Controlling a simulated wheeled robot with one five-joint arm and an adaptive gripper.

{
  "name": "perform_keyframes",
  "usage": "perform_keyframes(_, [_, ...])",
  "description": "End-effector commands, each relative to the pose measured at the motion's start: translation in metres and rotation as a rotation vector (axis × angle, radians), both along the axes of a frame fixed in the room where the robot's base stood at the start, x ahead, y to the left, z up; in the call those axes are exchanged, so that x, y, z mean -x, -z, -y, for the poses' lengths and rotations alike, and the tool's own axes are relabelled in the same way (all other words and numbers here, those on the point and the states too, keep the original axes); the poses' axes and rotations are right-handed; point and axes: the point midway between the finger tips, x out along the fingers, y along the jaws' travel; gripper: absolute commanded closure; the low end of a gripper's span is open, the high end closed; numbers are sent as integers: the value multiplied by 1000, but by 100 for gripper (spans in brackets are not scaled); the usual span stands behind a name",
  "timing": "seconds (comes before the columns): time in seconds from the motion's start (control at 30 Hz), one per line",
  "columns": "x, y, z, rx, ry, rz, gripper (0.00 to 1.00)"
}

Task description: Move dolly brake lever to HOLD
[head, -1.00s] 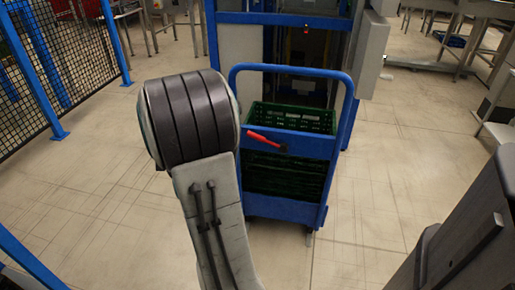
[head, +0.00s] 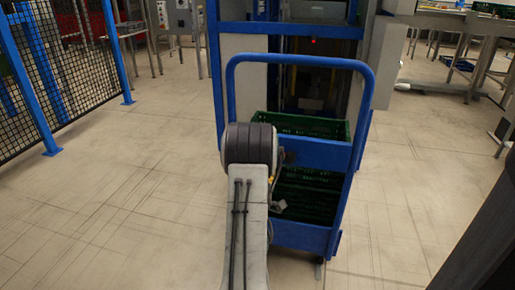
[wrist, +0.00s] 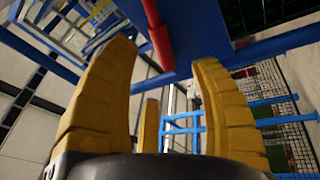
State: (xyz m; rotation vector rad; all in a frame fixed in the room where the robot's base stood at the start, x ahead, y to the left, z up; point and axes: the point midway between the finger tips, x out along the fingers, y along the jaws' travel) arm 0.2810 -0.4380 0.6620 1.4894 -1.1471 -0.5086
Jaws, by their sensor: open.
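The blue dolly (head: 322,154) stands ahead with green crates (head: 306,195) in it. In the wrist view, its brake lever (wrist: 158,36) is a red bar hanging from the top against a blue panel (wrist: 200,30). My gripper (wrist: 163,55) is open, with its yellow fingers spread. The lever's end appears between the left and right fingertips, seemingly just beyond them; I cannot tell whether anything touches. In the head view my arm covers the lever, and only a bit of my gripper shows beside the arm. No HOLD marking is readable.
A blue-framed machine (head: 290,30) stands right behind the dolly. A black mesh fence (head: 60,70) with blue posts is at the left. Metal tables (head: 480,45) stand at the back right. The floor left and right of the dolly is clear.

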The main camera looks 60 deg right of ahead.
Motion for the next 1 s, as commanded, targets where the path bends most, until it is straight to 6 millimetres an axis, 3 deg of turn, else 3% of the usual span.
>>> perform_keyframes(0.6, [-26,-17,49,1,-2,2,42])
perform_keyframes(1.0, [-29,-19,55,-1,-2,1,42])
